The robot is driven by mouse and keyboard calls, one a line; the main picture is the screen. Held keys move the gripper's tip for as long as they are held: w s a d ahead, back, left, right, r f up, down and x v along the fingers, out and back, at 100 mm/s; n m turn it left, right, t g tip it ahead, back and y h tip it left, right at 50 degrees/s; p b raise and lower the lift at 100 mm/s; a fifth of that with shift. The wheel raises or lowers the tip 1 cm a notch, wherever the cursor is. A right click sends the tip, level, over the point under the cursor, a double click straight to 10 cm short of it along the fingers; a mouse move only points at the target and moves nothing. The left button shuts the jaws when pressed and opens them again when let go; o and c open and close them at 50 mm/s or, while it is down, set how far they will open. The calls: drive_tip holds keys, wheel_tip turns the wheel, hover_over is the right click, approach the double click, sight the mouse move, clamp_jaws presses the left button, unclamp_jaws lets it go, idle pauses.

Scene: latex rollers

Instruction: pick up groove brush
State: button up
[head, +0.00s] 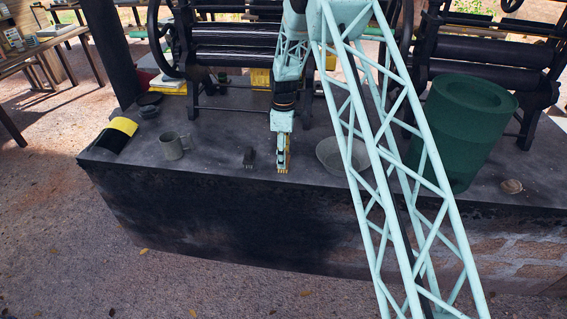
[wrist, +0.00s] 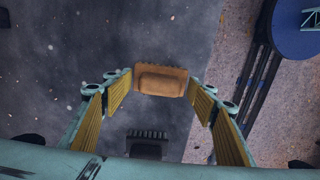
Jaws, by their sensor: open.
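A brown, wood-coloured block with small teeth along its sides, which looks like the groove brush (wrist: 161,80), lies on the dark bench top in the wrist view. My gripper (wrist: 160,95) is open above it, with the brush between and slightly beyond the yellow-padded fingertips. No contact shows. I cannot tell the height left between fingertips and bench.
A small dark toothed block (wrist: 148,146) lies close by, left of my gripper in the head view (head: 248,157). A grey mug (head: 174,146) stands farther left. A pale bowl (head: 335,155) and a green cylinder (head: 455,130) are to the right. Black roller machines stand behind.

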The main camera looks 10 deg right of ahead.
drive_tip(key=shift+c, duration=0.3)
drive_tip(key=c, duration=1)
drive_tip(key=shift+r, duration=1.65)
drive_tip(key=shift+s+r, duration=0.1)
drive_tip(key=shift+s, duration=0.05)
drive_tip(key=s+r, duration=0.1)
drive_tip(key=s, duration=1.4)
drive_tip(key=shift+s+a+r, duration=0.2)
drive_tip(key=shift+s, duration=0.15)
drive_tip(key=o, duration=0.3)
drive_tip(key=shift+c, duration=0.6)
